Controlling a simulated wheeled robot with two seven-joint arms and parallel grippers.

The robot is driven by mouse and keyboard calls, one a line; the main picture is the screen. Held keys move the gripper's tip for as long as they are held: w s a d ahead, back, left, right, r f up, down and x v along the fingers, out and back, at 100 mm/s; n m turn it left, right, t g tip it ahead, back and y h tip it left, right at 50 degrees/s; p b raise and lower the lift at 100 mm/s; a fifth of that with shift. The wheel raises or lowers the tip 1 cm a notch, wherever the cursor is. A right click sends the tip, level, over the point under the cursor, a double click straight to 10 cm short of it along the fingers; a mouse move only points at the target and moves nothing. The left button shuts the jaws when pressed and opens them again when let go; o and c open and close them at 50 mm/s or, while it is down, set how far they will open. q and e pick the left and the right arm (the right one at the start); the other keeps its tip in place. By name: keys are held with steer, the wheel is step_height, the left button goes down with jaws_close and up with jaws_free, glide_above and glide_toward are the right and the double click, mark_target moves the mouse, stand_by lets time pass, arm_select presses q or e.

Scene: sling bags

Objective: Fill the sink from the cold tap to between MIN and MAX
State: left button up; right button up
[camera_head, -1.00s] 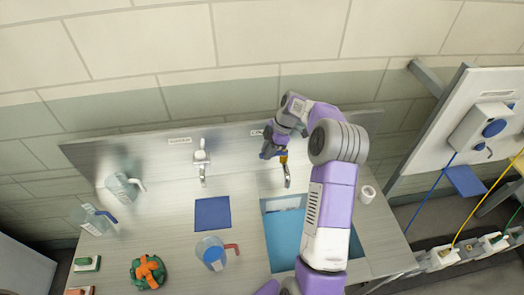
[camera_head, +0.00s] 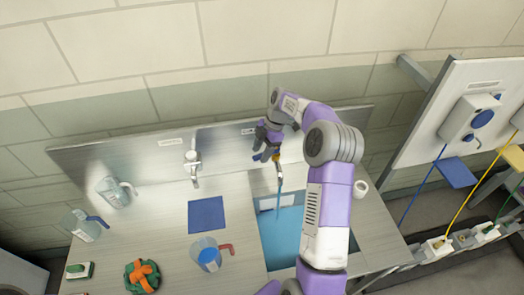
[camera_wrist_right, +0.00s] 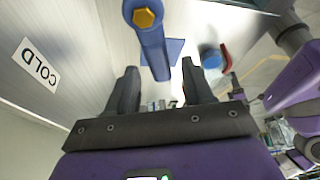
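The cold tap (camera_head: 278,166) stands at the back of the sink (camera_head: 262,245), and a thin blue stream (camera_head: 279,200) falls from its spout. Blue water (camera_head: 284,232) covers the sink floor; level marks are too small to read. In the right wrist view, the tap's blue lever (camera_wrist_right: 152,45) with a brass nut lies ahead of and between my fingers. A COLD label (camera_wrist_right: 38,66) is on the panel beside it. My right gripper (camera_wrist_right: 160,68) is open, fingers apart from the lever; in the head view it (camera_head: 265,153) is just left of the tap. My left gripper is not in view.
A second tap (camera_head: 193,165) stands to the left. A blue mat (camera_head: 206,215), a jug with a red handle (camera_head: 207,254), two more jugs (camera_head: 113,190) (camera_head: 83,226) and a green-orange object (camera_head: 142,275) are on the counter. A white roll (camera_head: 361,188) is right of the sink.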

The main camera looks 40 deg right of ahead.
steer(key=v, duration=0.7)
steer(key=shift+d+r, duration=0.1)
steer(key=shift+r, duration=0.1)
stand_by(0.6)
